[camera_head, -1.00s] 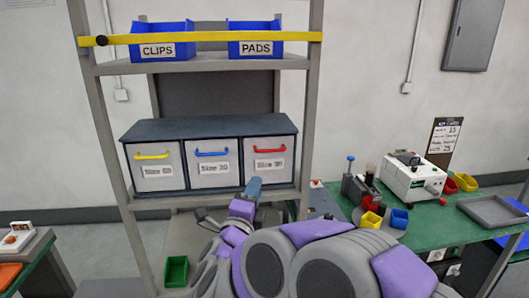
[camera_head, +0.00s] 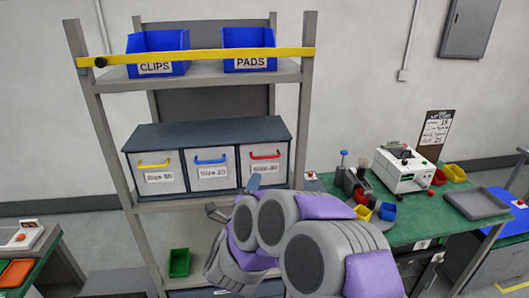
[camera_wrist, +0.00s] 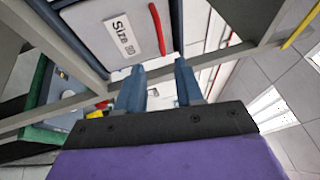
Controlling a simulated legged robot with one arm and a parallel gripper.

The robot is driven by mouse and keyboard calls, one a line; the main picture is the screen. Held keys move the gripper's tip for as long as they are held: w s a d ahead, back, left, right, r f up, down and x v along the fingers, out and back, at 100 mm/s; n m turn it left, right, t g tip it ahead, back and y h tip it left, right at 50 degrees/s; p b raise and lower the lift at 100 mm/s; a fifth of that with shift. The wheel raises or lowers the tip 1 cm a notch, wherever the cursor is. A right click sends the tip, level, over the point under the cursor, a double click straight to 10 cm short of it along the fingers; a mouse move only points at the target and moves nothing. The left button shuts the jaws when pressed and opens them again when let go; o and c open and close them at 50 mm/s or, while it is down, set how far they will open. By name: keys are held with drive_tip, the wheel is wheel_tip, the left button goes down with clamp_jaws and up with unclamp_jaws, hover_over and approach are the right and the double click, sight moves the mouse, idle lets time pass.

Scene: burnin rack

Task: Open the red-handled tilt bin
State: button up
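The red-handled tilt bin (camera_head: 262,174) is the rightmost of three pale bins in a dark case on the rack's middle shelf. Its front looks flush with its neighbours, so it looks shut. The red handle (camera_head: 265,157) runs across its upper front. In the wrist view the handle (camera_wrist: 157,28) stands beside the label, beyond my fingertips. My gripper (camera_wrist: 160,76) is open, its two blue-grey fingers apart with nothing between them. In the head view my gripper (camera_head: 253,184) is just below and in front of this bin, partly hidden by my arm.
Yellow-handled (camera_head: 155,176) and blue-handled (camera_head: 212,172) bins stand to the left. A yellow bar (camera_head: 210,55) crosses the rack above, before the CLIPS and PADS trays. Rack posts (camera_head: 300,110) flank the bins. A green workbench (camera_head: 425,215) with equipment stands right.

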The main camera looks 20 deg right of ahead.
drive_tip(key=p, duration=0.5)
approach(264, 161)
drive_tip(key=w+d+r, duration=0.2)
drive_tip(key=r, duration=0.1)
drive_tip(key=w+d+r, duration=0.1)
drive_tip(key=d+r, duration=0.1)
drive_tip(key=shift+w+d+r, duration=0.1)
drive_tip(key=shift+w, duration=0.05)
clamp_jaws()
idle(0.9)
